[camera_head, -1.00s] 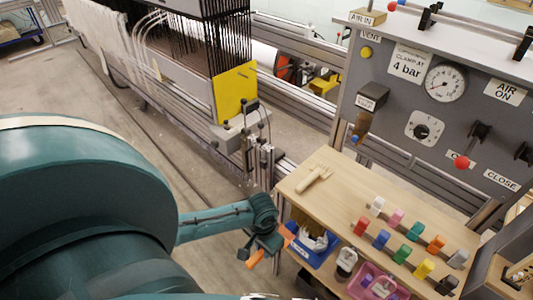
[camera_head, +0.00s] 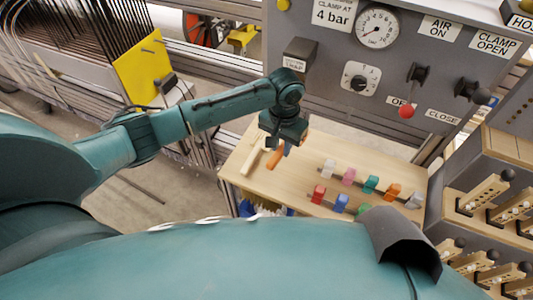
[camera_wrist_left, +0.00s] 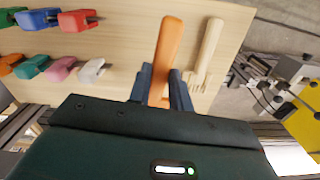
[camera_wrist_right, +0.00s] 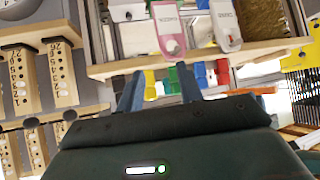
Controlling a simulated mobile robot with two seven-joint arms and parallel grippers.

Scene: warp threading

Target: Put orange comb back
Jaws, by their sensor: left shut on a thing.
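My left gripper (camera_head: 281,147) is shut on the orange comb (camera_head: 275,158), over the left end of the wooden table (camera_head: 310,160). In the left wrist view the orange comb (camera_wrist_left: 170,45) stands out from between the left fingers (camera_wrist_left: 164,82). A pale wooden comb (camera_head: 251,161) lies on the table just beside it; it also shows in the left wrist view (camera_wrist_left: 207,50). The orange comb looks close to the tabletop; I cannot tell whether it touches. My right gripper (camera_wrist_right: 160,85) shows only in its wrist view, fingers apart, with nothing held between them.
Several coloured blocks (camera_head: 371,184) stand in rows on the table to the right. A grey panel with a gauge (camera_head: 377,28) and red-knobbed lever (camera_head: 407,110) rises behind. Wooden racks (camera_head: 480,195) stand at the right. Bare tabletop lies between combs and blocks.

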